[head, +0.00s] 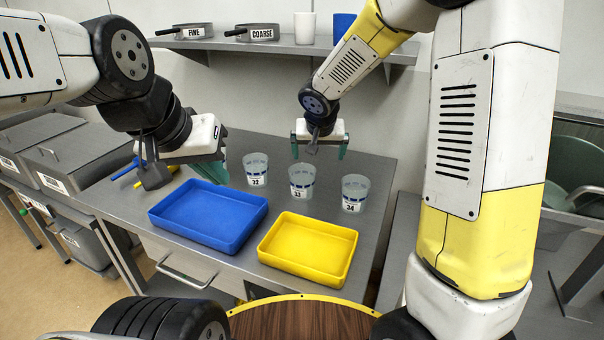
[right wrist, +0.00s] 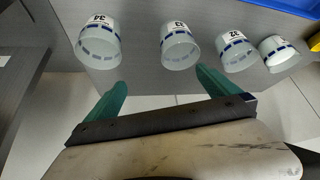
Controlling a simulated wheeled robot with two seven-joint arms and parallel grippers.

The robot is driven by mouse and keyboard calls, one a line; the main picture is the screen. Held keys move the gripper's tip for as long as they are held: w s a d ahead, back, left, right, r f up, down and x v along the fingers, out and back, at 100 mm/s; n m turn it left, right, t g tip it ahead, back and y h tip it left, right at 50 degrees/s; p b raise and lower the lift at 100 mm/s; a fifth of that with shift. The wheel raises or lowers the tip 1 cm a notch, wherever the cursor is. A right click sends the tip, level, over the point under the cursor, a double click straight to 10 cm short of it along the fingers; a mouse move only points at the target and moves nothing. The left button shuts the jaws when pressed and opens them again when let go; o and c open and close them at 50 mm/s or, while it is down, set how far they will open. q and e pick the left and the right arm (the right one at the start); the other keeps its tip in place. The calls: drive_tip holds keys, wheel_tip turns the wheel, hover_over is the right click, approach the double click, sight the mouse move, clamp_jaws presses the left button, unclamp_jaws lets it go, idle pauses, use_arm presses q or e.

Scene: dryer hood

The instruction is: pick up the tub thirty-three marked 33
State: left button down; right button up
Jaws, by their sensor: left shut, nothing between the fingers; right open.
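Tub thirty-three (head: 302,184) is a clear tub with blue marks and a label reading 33, upright on the grey table. It also shows in the right wrist view (right wrist: 181,48), between and beyond the fingers. My right gripper (head: 318,153) is open and empty, pointing down behind tub thirty-three, apart from it. It also shows in the right wrist view (right wrist: 160,79), with its two green fingers spread. My left gripper (head: 221,146) is shut and empty over the left part of the table; its fingertips are partly hidden.
Tub 32 (head: 255,170) stands left of tub thirty-three and tub 34 (head: 354,194) right of it. Another tub (right wrist: 277,50) shows beyond tub 32 in the right wrist view. A blue tray (head: 207,240) and a yellow tray (head: 306,272) lie in front. A shelf (head: 280,45) hangs behind.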

sight(302, 171)
drive_tip(key=w+a+f, duration=0.2)
drive_tip(key=a+f, duration=0.1)
drive_tip(key=w+a+f, duration=0.1)
drive_tip(key=f, duration=0.1)
drive_tip(key=shift+a+f, duration=0.15)
drive_tip(key=shift+a, duration=0.1)
drive_tip(key=x, duration=0.7)
drive_tip(key=shift+f, duration=0.15)
drive_tip(key=c, duration=1.3)
